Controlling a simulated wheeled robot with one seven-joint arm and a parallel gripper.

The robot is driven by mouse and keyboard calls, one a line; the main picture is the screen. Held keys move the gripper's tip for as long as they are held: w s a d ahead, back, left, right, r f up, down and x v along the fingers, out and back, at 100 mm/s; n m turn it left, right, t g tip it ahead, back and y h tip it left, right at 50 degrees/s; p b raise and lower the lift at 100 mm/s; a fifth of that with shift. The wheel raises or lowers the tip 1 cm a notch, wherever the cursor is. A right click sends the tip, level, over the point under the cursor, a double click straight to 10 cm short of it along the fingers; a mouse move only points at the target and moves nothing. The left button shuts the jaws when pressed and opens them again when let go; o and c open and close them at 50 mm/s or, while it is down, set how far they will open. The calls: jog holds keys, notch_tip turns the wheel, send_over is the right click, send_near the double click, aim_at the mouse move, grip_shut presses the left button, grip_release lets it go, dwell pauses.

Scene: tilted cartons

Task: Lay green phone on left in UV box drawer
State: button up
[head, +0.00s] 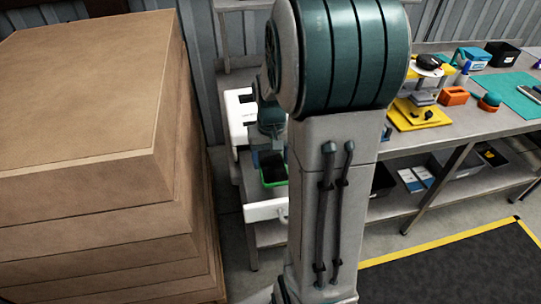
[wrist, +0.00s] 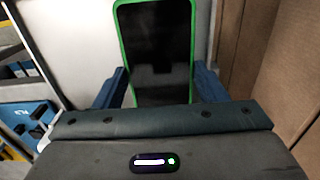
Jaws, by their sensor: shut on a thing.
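The green phone, a black screen in a bright green case, is between the blue fingers of my gripper (wrist: 156,88) in the wrist view (wrist: 155,48). My gripper is shut on it. In the head view the phone (head: 273,176) shows partly, with its green edge low, beside my arm. The white UV box (head: 239,108) stands behind my arm. Its white drawer (head: 266,210) is pulled out, and the phone appears at or above it. I cannot tell whether the phone touches the drawer floor. My arm hides much of the box and drawer.
A tall stack of brown cartons (head: 90,90) stands close on the left; cartons also edge the wrist view (wrist: 290,60). A workbench (head: 450,115) with a yellow stand (head: 418,115), an orange block (head: 453,96) and a teal mat (head: 510,92) runs right.

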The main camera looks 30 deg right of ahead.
jog(key=shift+f+b, duration=2.3)
jog(key=shift+f, duration=1)
jog(key=shift+f, duration=0.2)
jog(key=o, duration=1.2)
jog(key=shift+c, duration=0.2)
notch_tip(320, 180, up, 14)
jog(key=shift+f, duration=0.1)
jog(key=s+a+f+n+t, duration=0.3)
jog(key=s+a, duration=0.9)
jog(key=shift+s+f, duration=0.15)
